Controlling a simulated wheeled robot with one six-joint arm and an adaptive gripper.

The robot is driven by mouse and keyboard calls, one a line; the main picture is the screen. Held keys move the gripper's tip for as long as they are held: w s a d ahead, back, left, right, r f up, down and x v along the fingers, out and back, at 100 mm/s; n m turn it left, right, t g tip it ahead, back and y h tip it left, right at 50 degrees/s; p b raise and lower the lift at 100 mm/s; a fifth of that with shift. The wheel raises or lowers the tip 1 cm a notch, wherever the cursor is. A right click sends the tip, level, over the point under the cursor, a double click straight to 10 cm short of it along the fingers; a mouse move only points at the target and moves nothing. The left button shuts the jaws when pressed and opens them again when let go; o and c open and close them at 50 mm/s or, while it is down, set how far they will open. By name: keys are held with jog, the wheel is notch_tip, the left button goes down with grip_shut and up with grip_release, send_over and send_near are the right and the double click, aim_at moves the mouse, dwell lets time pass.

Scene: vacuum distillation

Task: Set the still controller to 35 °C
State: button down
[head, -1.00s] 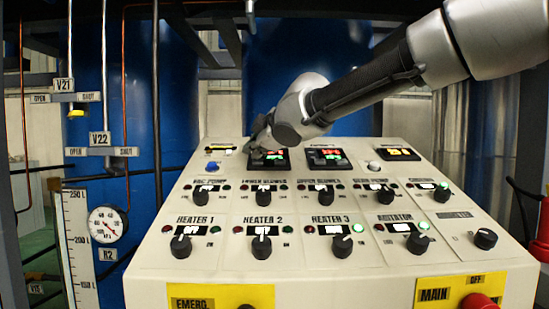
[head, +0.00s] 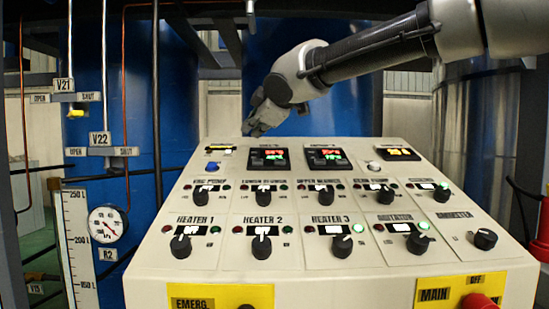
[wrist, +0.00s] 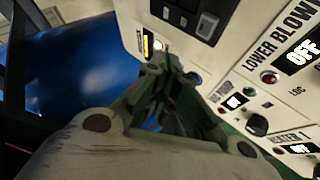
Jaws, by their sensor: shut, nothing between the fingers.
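Two dark controllers with red and green digits stand at the top of the sloped panel: a left one (head: 269,158) and a right one (head: 326,158). Their labels and digits are too small to read, so I cannot tell which is the still controller. My gripper (head: 252,129) is shut and empty, above the panel's top edge, up and left of the left controller and apart from it. In the wrist view my gripper's fingers (wrist: 163,68) point at the panel's upper left corner. Part of a dark controller (wrist: 196,17) shows there at the top, its digits not visible.
A small yellow display (head: 220,147) with a blue button (head: 212,166) sits left of the controllers. A yellow-lit display (head: 399,154) is at the right. Rows of black knobs, such as heater 2's (head: 261,246), fill the panel below. A blue tank (head: 345,100) stands behind.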

dwell(0.6)
